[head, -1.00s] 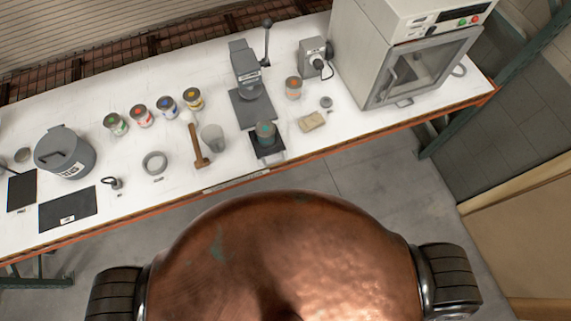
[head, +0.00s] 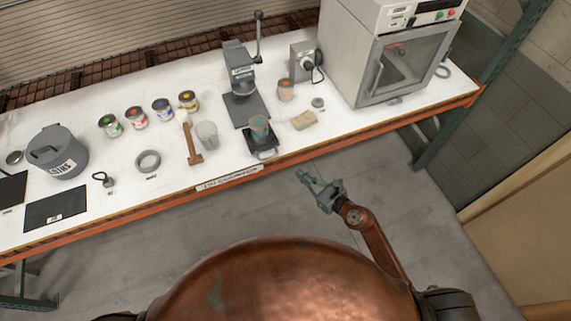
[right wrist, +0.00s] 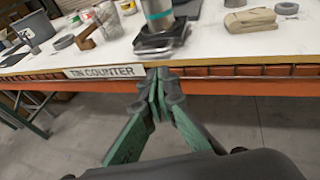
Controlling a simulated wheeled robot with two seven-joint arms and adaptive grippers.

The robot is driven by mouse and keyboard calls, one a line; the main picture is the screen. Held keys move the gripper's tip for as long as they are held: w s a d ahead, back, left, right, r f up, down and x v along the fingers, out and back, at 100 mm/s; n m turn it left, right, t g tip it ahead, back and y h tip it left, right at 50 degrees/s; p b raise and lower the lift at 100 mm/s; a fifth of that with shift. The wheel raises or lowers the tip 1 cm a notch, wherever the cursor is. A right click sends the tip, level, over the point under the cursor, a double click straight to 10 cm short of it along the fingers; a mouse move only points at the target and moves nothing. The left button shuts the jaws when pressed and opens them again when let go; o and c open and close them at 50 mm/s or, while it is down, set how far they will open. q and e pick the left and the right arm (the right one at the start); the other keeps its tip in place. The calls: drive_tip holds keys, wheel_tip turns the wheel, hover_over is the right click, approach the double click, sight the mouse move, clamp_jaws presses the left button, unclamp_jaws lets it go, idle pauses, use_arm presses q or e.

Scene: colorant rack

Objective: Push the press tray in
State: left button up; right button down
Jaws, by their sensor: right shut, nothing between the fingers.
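The press tray (head: 262,143) is a dark plate with a handle at the front of the grey press (head: 244,85). It sticks out toward the table's front edge. A grey-teal tin (head: 259,127) stands on it. The tray also shows in the right wrist view (right wrist: 162,42), with the tin (right wrist: 158,14) on top. My right gripper (head: 303,173) is shut and empty, in front of the table edge and a little right of the tray. In the right wrist view its green fingers (right wrist: 155,78) meet just below the tray, apart from it. My left gripper is out of view.
The table's orange front edge (head: 330,146) lies between my gripper and the tray. An oven (head: 385,60) stands at right.

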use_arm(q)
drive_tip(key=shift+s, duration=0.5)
use_arm(e)
drive_tip(key=x, duration=0.8)
drive_tip(key=d+x, duration=0.1)
drive_tip(key=x, duration=0.4)
drive_tip(key=shift+w+f, duration=0.15)
drive_tip(key=shift+w, duration=0.15)
drive_tip(key=shift+w+d, duration=0.1)
drive_tip(key=shift+d, duration=0.05)
